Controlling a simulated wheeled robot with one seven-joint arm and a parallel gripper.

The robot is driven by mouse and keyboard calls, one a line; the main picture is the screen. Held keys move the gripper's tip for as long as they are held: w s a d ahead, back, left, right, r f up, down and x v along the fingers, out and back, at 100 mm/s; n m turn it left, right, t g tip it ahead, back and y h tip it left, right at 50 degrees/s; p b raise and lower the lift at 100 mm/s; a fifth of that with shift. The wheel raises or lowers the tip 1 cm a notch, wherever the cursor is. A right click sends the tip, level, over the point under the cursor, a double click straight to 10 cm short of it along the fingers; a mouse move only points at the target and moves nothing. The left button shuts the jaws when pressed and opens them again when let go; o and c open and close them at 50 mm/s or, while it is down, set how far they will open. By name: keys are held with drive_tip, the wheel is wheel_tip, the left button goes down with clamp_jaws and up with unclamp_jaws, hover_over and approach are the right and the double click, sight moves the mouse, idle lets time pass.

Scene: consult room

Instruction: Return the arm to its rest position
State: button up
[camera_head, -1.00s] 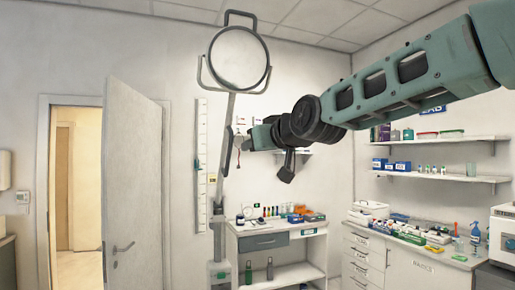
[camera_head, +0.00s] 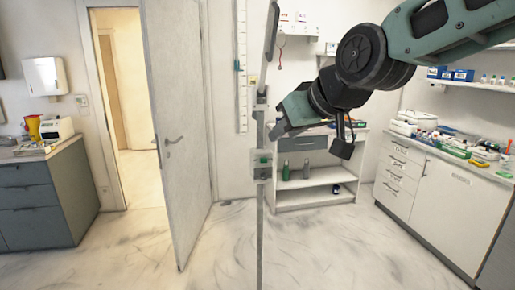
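My arm comes in from the upper right of the head view, with a teal link and a large dark round joint. Beyond the joint, a shorter teal link points to the lower left. A small dark part, which seems to be my gripper (camera_head: 343,147), hangs below the joint in front of the white shelf unit. Its fingers cannot be made out, so I cannot tell whether it is open or shut. I see nothing held there.
A thin metal pole (camera_head: 261,200) stands left of my arm. A white door (camera_head: 178,130) stands open at the left. A grey cabinet (camera_head: 40,200) is at far left, a white drawer cabinet (camera_head: 440,195) at right. The floor (camera_head: 330,250) between is clear.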

drive_tip(key=s+d+f+g+h+b, duration=0.2)
drive_tip(key=s+d+f+g, duration=0.2)
drive_tip(key=s+f, duration=0.9)
drive_tip(key=s+d+f+n+g+h+b, duration=0.1)
drive_tip(key=s+d+f+g+h+b, duration=0.1)
drive_tip(key=s+f, duration=1.1)
drive_tip(key=s+d+g+b, duration=0.1)
drive_tip(key=d+g, duration=0.1)
drive_tip(key=shift+s+f+g+h+b, duration=0.3)
drive_tip(key=shift+s+f+h+b, duration=0.05)
drive_tip(key=shift+s+h, duration=0.05)
drive_tip(key=shift+s, duration=0.1)
